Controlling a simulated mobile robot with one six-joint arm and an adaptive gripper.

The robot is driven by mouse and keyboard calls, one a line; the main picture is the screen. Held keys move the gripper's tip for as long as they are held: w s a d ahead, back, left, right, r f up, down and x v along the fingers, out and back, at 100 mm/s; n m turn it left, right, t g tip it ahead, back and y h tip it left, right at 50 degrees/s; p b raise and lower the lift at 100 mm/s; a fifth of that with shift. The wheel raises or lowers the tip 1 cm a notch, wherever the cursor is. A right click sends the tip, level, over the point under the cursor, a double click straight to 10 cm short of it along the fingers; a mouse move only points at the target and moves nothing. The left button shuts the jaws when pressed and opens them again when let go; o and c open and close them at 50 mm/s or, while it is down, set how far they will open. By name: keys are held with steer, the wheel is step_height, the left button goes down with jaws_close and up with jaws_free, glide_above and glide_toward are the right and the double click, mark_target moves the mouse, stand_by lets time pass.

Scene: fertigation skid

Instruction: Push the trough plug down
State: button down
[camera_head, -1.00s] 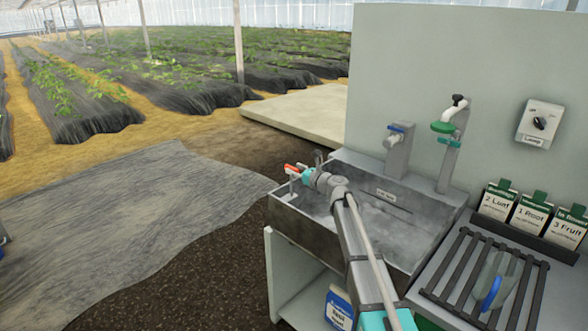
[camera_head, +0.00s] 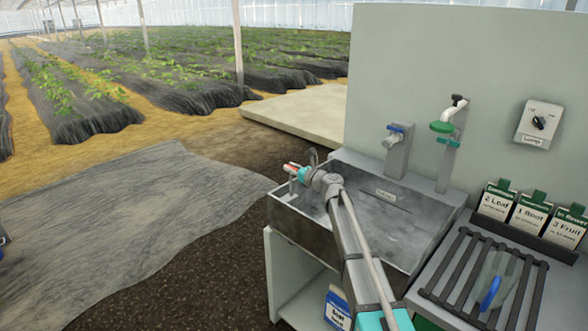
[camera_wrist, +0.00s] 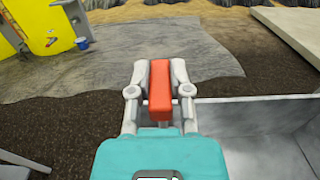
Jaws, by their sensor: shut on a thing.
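The trough (camera_head: 397,219) is a grey metal basin on a stand at the panel's foot; its wall also shows at the right of the wrist view (camera_wrist: 262,112). The trough plug's red handle (camera_wrist: 160,88) stands between the two fingers of my gripper (camera_wrist: 160,80) in the wrist view. My gripper is shut on it, one finger on each side. In the head view my gripper (camera_head: 296,171) is over the trough's left end, with a bit of the red handle showing. The lower part of the plug is hidden by my gripper.
Two taps, one blue-topped (camera_head: 396,140) and one green (camera_head: 443,127), rise behind the trough. A slatted rack with a clear jug (camera_head: 494,278) and labelled packets (camera_head: 530,213) are at the right. A lamp switch (camera_head: 540,122) is on the panel. Ground left of the trough is open.

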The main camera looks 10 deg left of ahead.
steer(key=shift+f, duration=0.1)
steer(key=b, duration=0.5)
glide_above(291, 196)
steer(key=f, duration=0.4)
steer(key=shift+w+f, duration=0.25)
steer(key=c, duration=0.6)
jaws_free()
steer(key=shift+o, duration=0.2)
steer(key=shift+s+d, duration=0.1)
steer(key=v, duration=1.1)
steer(key=shift+s+d, duration=0.25)
steer(key=shift+d, duration=0.05)
